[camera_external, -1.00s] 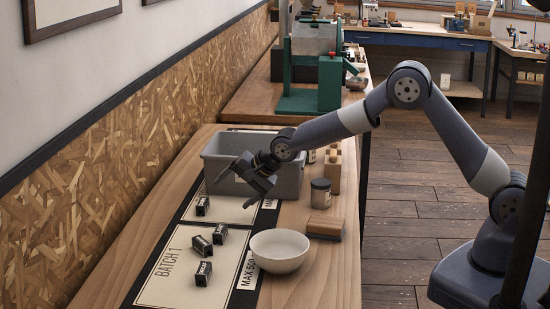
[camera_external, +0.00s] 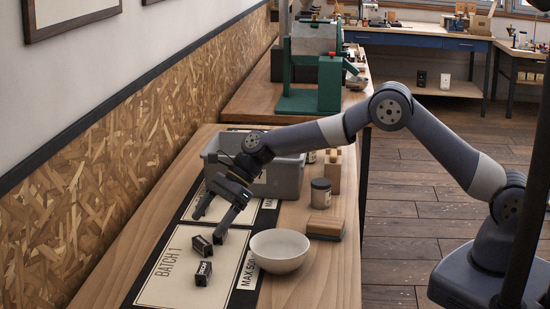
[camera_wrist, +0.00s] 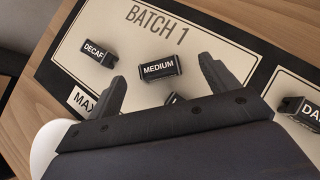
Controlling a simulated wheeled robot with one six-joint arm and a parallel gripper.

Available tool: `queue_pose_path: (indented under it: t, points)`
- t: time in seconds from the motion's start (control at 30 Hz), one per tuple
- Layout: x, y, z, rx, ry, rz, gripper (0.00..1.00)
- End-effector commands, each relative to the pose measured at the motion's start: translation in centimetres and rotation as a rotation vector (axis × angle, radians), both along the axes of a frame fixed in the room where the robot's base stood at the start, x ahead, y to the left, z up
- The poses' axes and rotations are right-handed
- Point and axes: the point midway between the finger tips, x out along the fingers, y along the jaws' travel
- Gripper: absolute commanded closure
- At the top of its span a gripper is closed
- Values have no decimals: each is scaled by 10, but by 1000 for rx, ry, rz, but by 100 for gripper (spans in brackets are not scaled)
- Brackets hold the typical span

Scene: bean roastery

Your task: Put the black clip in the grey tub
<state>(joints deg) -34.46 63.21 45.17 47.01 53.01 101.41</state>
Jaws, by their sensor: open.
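Several black clips lie on the mats. In the wrist view one reads DECAF (camera_wrist: 97,52), one MEDIUM (camera_wrist: 160,69), one shows only an L (camera_wrist: 174,98) behind my gripper's body, and one starting DA (camera_wrist: 301,111) is cut off at the right. In the external view two clips show on the near mat (camera_external: 203,273) (camera_external: 199,245); the far clip is hidden behind my gripper. My gripper (camera_external: 209,228) is open and empty above the near mat; in the wrist view the MEDIUM clip appears between its fingertips (camera_wrist: 163,72). The grey tub (camera_external: 287,176) stands behind my gripper.
The BATCH 1 mat (camera_external: 160,285) lies on the wooden bench. A white bowl (camera_external: 280,251) stands at its right. A wooden block (camera_external: 325,229), a dark-lidded jar (camera_external: 320,194) and a wooden holder (camera_external: 333,175) stand right of the tub. A green machine (camera_external: 328,82) is farther back.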

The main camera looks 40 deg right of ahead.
Motion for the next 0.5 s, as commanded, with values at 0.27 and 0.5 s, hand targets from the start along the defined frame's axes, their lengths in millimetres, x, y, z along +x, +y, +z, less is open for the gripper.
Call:
queue_pose_path:
  t: [0.27, 0.5]
  points:
    - [-3, 12, -19, -1, 1, 0, 18]
    - [-6, 31, -46, -2, -2, 1, 18]
